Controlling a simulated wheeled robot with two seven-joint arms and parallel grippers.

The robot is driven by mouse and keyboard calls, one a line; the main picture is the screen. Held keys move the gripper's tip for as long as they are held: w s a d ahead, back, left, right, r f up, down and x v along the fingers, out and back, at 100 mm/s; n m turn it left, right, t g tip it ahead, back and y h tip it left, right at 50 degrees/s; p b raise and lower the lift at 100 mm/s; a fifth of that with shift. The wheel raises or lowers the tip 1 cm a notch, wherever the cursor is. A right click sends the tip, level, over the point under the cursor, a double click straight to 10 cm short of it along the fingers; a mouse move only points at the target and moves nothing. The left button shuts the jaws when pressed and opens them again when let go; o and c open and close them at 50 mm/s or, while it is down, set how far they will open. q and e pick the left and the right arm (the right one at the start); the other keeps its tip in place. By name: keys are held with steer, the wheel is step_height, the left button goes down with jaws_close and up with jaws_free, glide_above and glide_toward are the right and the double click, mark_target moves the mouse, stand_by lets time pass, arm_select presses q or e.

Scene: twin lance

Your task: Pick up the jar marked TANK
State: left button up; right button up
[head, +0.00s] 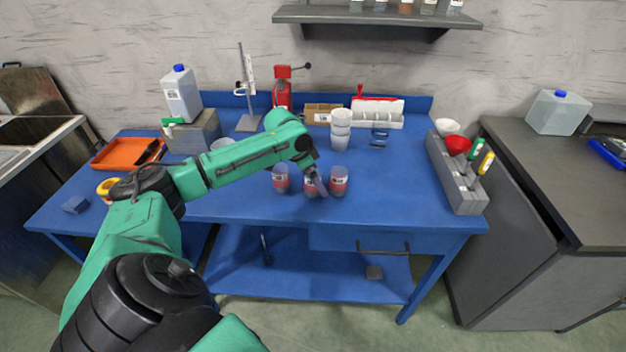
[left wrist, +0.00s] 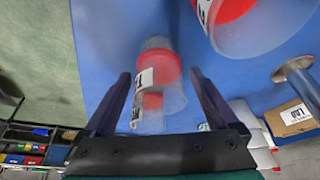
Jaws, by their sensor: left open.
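Three clear jars with red contents and white labels stand in a row near the blue table's front edge: a left jar (head: 281,181), a middle jar (head: 310,190) and a right jar (head: 339,182). My left gripper (head: 318,184) is open at the middle jar and partly hides it. In the left wrist view, a jar (left wrist: 156,68) shows between the open fingers (left wrist: 158,78), with a gap on each side. Its label is turned sideways; only a letter like T shows. Another jar (left wrist: 240,22) is at the upper right. Labels are too small to read in the head view. My right gripper is not in view.
White stacked cups (head: 340,128) stand behind the jars. A grey tool holder (head: 456,178) is at the right edge of the table (head: 400,205), an orange tray (head: 120,153) at the left. A metal stand (head: 248,122) and a cardboard box (head: 322,115) are at the back.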

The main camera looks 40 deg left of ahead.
arm_select(q)
steer(key=shift+w+f, duration=0.15)
steer(key=shift+f, duration=0.35)
steer(key=c, duration=1.4)
steer(key=shift+r, duration=0.1)
